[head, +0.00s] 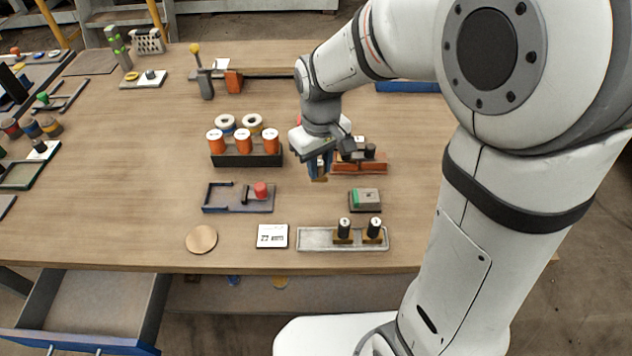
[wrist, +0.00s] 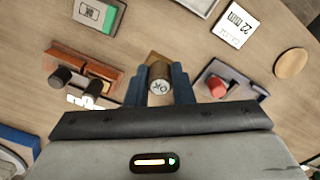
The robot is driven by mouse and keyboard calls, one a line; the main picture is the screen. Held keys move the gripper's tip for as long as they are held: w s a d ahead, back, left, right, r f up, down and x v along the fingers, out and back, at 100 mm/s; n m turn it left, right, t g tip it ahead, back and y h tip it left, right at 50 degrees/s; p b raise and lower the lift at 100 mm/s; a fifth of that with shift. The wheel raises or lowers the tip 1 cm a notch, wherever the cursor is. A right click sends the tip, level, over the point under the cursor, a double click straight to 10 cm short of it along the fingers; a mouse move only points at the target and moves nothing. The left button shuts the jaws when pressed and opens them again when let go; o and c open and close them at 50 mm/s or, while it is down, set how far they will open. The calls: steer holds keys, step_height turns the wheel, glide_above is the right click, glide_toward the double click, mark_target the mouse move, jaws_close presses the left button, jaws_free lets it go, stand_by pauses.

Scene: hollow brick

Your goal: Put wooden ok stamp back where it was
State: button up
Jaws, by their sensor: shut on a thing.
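My gripper (head: 319,168) hangs above the middle of the table, left of a red-brown tray. Its blue fingers (wrist: 160,84) are shut on the wooden ok stamp (wrist: 159,74), whose round end shows OK-like lettering in the wrist view. In the head view only a bit of the stamp (head: 320,178) shows below the fingers. The red-brown tray (head: 362,168) holds dark-handled pieces; it also shows in the wrist view (wrist: 66,57). A long grey tray (head: 316,238) near the front edge holds two black-topped stamps (head: 343,228) on wooden bases at its right; its left part is bare.
A green and grey box (head: 365,199) lies right of my gripper. A dark tray with a red cylinder (head: 261,190) and a black rack with orange rolls (head: 245,158) are to the left. A white card (head: 272,236) and a round wooden disc (head: 201,239) lie near the front edge.

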steer(key=shift+w+f, duration=0.25)
steer(key=shift+f, duration=0.05)
step_height(320, 180, down, 5)
steer(key=shift+w+f, duration=0.1)
steer(key=shift+f, duration=2.05)
steer(key=shift+f+b, duration=0.1)
steer(key=shift+b, duration=0.25)
steer(key=shift+f, duration=0.15)
steer(key=o, duration=0.8)
